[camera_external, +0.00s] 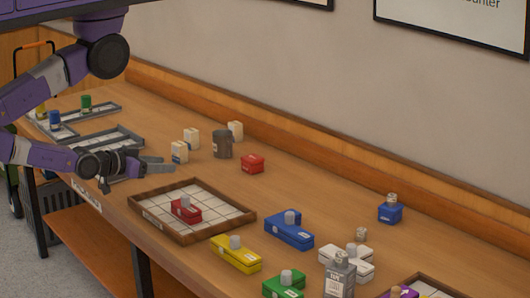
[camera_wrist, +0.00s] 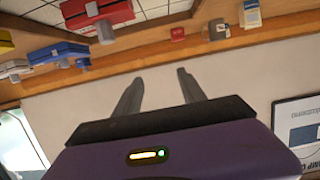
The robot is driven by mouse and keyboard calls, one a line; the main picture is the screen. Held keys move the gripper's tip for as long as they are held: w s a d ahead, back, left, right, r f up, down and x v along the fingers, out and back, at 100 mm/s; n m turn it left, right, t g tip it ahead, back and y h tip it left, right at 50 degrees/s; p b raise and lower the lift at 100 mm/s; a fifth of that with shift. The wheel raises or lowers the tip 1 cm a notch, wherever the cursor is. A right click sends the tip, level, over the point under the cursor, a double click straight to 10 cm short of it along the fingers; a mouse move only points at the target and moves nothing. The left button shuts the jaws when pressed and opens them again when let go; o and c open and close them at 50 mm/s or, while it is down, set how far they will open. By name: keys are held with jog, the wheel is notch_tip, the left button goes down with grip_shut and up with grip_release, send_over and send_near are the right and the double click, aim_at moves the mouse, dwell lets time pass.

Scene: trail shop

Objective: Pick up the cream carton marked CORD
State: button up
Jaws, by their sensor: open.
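A dark grey canister (camera_external: 222,144) and a small red box (camera_external: 252,163) stand beside the cartons. A wood-framed tiled tray (camera_external: 158,230) holds a red box. Grey trays (camera_external: 105,136) lie left. Blue, yellow, green and white boxes crowd the right.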

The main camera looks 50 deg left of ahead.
jog(key=o, duration=0.4)
